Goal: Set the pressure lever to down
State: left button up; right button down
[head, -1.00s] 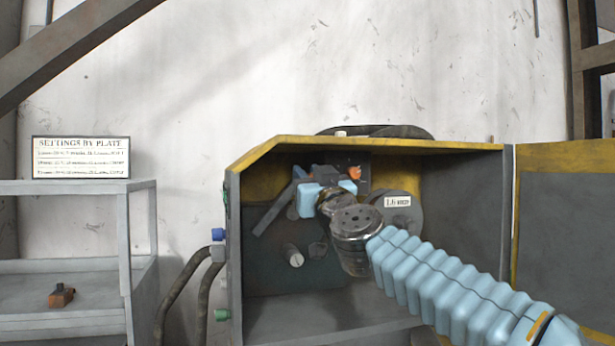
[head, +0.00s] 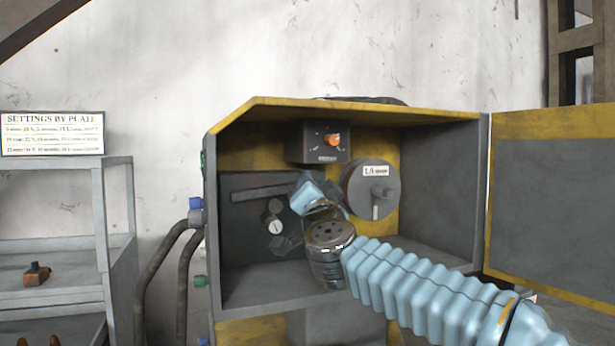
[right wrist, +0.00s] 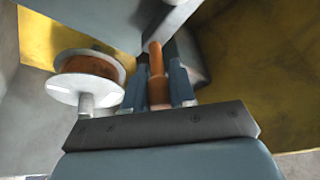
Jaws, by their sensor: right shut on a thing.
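The pressure lever (head: 248,192) looks like a grey bar on the dark panel inside the yellow-edged cabinet. It lies nearly level, its right end at my right gripper (head: 306,196). In the right wrist view, the gripper (right wrist: 158,78) is shut on an orange rod-shaped handle (right wrist: 158,92), with a finger on each side. I take this to be the lever's handle; in the head view the gripper hides it. My left gripper is in no view.
A control box with an orange knob (head: 332,139) hangs above the gripper. A grey spool (head: 357,186) stands just to its right. A round dial (head: 276,227) sits below the lever. The cabinet door (head: 545,205) stands open at right. A settings sign (head: 53,133) tops the left shelf.

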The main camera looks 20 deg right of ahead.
jog(key=shift+f+m+g+h, duration=0.3)
jog(key=shift+f+m, duration=0.65)
jog(key=shift+m, duration=0.05)
jog(key=shift+f, duration=0.15)
jog(key=c, duration=0.9)
grip_release()
jog(key=shift+c, duration=0.2)
jog(key=shift+s, duration=0.1)
jog(key=shift+s+b, duration=0.3)
jog(key=shift+s, duration=0.05)
jog(key=b+v, duration=0.1)
jog(key=v, duration=1.2)
jog(key=shift+b, duration=0.35)
jog(key=shift+a+f, duration=0.1)
